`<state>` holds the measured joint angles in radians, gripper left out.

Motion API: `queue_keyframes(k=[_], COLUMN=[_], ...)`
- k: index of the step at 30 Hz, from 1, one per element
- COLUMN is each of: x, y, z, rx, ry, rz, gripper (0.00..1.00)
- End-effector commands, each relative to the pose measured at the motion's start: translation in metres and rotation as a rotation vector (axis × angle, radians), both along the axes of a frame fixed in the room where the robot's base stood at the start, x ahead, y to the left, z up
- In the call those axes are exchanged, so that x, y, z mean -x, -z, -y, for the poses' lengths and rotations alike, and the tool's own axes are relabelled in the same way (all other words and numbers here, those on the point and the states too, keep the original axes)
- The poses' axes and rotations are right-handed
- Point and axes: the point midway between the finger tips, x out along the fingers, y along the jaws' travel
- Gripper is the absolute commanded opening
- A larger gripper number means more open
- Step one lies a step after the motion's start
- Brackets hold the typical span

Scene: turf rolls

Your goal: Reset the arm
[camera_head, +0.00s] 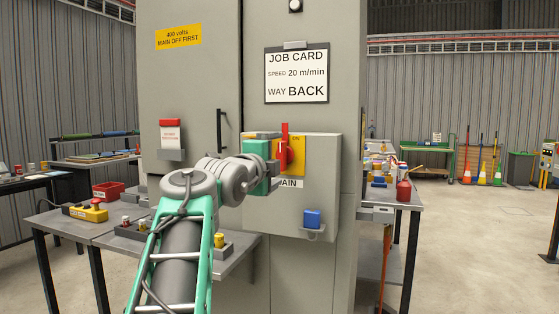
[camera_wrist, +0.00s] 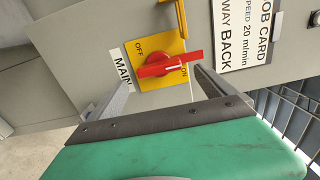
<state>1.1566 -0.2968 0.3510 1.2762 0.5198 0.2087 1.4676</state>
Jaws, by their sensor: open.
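My gripper (camera_wrist: 163,82) is open and empty in the wrist view, its two fingers apart and facing the main switch. The red switch handle (camera_wrist: 168,65) sits on a yellow plate (camera_wrist: 148,50) marked OFF and ON, above the MAIN label in the head view. The handle stands upright in the head view (camera_head: 285,135), its long end toward the ON side. My gripper (camera_head: 275,168) is close in front of the switch box (camera_head: 318,170) and hides part of the plate. I cannot tell whether a finger touches the handle.
A job card (camera_head: 296,75) hangs on the grey cabinet above the box. A blue padlock-like block (camera_head: 312,219) is at the box's lower part. Tables stand left (camera_head: 60,225) and right (camera_head: 395,197). Floor at the far right (camera_head: 460,240) is clear.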

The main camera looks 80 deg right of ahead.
Motion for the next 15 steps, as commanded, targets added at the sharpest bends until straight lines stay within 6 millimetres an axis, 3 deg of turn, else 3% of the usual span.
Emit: queue_keyframes(k=[3,6,15], x=[-0.004,-0.004,-0.003], y=[0.0,0.0,0.001], z=[-0.024,-0.035,-0.038], rx=[0.001,0.0,-0.002], ry=[-0.004,-0.002,0.0], rz=[0.002,0.001,0.0], gripper=[0.95,0.95,0.95])
